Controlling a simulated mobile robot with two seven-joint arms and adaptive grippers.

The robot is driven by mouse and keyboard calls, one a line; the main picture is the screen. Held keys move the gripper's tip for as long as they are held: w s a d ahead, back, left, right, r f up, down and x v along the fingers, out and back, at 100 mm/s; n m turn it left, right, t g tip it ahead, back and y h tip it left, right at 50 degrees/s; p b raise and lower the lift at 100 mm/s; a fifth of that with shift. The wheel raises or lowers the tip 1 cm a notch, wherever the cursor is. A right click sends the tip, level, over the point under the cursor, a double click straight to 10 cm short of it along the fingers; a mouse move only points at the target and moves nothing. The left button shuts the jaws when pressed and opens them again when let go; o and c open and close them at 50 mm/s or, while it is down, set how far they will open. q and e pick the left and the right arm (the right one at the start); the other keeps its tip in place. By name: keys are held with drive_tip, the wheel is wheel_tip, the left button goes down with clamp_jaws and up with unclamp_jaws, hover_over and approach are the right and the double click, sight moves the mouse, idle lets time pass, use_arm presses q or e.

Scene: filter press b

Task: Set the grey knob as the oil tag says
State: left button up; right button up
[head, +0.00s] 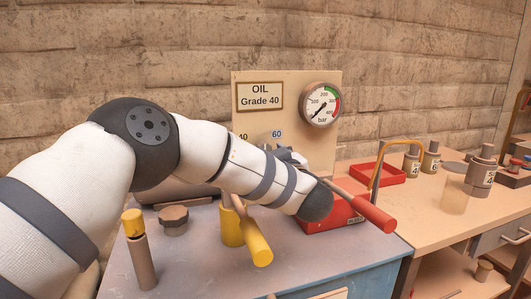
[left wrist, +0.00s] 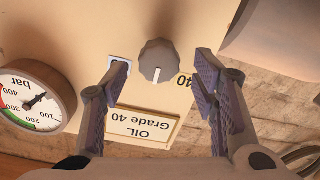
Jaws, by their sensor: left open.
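The oil tag (head: 259,96), reading "OIL Grade 40", is on the beige panel (head: 325,150). It also shows upside down in the left wrist view (left wrist: 143,127). The grey knob (left wrist: 158,60) has a white mark facing the tag, between the "40" label (left wrist: 184,80) and another label (left wrist: 119,62) partly covered by a finger. In the head view that other label reads "60" (head: 276,134). My left gripper (left wrist: 162,70) is open, its fingers on either side of the knob with gaps visible. My arm hides the knob in the head view. My right gripper is not in view.
A pressure gauge (head: 321,106) is beside the tag. On the bench are a yellow-handled lever (head: 257,243), a yellow-topped post (head: 139,250) and a red-handled bar (head: 365,207). A red tray (head: 377,174) and several grey containers stand on the right-hand table.

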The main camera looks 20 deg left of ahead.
use_arm(q)
drive_tip(key=x, duration=0.2)
drive_tip(key=shift+w+a+r, duration=0.1)
drive_tip(key=shift+w+a, duration=0.05)
drive_tip(key=shift+w, duration=0.05)
drive_tip(key=c, duration=1.2)
drive_tip(key=shift+o, duration=0.2)
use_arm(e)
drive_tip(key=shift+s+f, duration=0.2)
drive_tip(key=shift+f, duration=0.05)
use_arm(q)
drive_tip(key=shift+n, duration=0.4)
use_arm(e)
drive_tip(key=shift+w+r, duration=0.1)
use_arm(q)
drive_tip(key=n+p, duration=0.1)
drive_tip(key=n, duration=0.9)
drive_tip(key=shift+s+a, duration=0.1)
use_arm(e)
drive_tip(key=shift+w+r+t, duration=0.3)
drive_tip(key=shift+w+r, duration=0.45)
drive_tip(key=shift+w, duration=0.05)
